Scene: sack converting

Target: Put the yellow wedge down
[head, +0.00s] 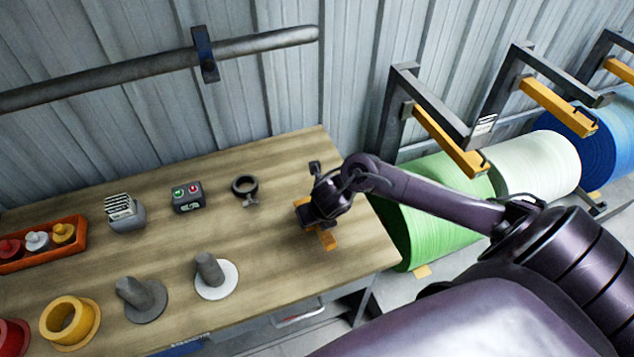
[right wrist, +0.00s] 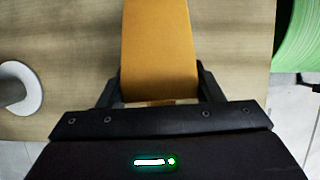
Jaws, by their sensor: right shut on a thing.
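The yellow wedge (right wrist: 160,50) is between the two dark fingers of my right gripper (right wrist: 158,88) in the right wrist view, and the gripper is shut on it. In the head view, the wedge (head: 328,240) shows on both sides of my right gripper (head: 318,218), which hides its middle. The wedge is over the right part of the wooden table (head: 280,265). I cannot tell whether it touches the tabletop. My left gripper is not in view.
A grey post on a white disc (head: 214,278), a grey post on a grey disc (head: 142,300), a black ring clamp (head: 245,187) and a button box (head: 188,197) stand to the left. An orange tray (head: 42,245) is farther left. A green roll (head: 440,215) is beyond the table's right edge.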

